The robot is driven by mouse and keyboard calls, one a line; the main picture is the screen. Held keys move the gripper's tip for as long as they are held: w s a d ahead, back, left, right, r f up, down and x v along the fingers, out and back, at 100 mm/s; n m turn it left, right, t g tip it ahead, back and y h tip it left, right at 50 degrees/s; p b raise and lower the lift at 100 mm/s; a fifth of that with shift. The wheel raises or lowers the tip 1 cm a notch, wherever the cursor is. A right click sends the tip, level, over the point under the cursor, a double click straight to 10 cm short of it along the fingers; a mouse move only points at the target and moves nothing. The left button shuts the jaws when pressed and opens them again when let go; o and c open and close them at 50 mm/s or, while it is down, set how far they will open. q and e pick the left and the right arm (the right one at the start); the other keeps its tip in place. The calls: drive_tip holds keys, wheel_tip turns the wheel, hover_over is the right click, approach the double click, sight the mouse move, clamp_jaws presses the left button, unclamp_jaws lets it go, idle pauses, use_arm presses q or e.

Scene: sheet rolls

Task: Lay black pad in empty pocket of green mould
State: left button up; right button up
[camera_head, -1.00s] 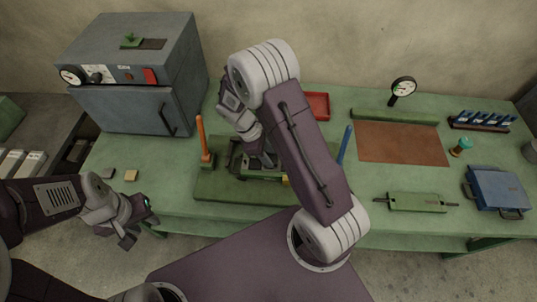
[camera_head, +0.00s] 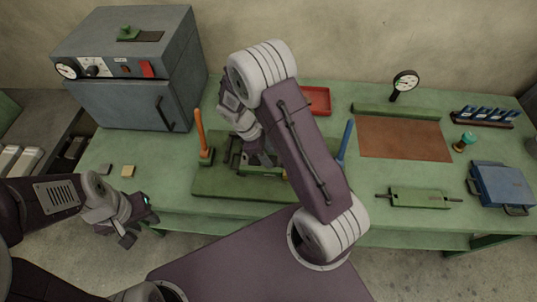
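A green frame-like block, seemingly the green mould (camera_head: 234,160), sits on a green base plate (camera_head: 213,184) at the middle of the bench. My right gripper (camera_head: 265,160) is low over this block, its fingers pointing down. My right arm covers much of the block, so its pockets and whether the fingers hold anything are unclear. I cannot make out a black pad; small grey (camera_head: 103,170) and tan (camera_head: 128,171) squares lie at the bench's left front. My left gripper (camera_head: 140,232) hangs by the front left edge, apart from the squares, its finger gap unclear.
An orange post (camera_head: 201,135) and a blue post (camera_head: 345,142) stand at either side of the block. A grey oven (camera_head: 140,75) fills the back left. A red tray (camera_head: 317,100) lies behind my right arm.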

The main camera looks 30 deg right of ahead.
drive_tip(key=shift+s+a+f, duration=0.15)
drive_tip(key=shift+s+f, duration=0.1)
drive_tip(key=shift+s, duration=0.05)
drive_tip(key=v, duration=0.9)
drive_tip(key=shift+w+r, duration=0.25)
drive_tip(key=shift+w, duration=0.05)
idle(0.3)
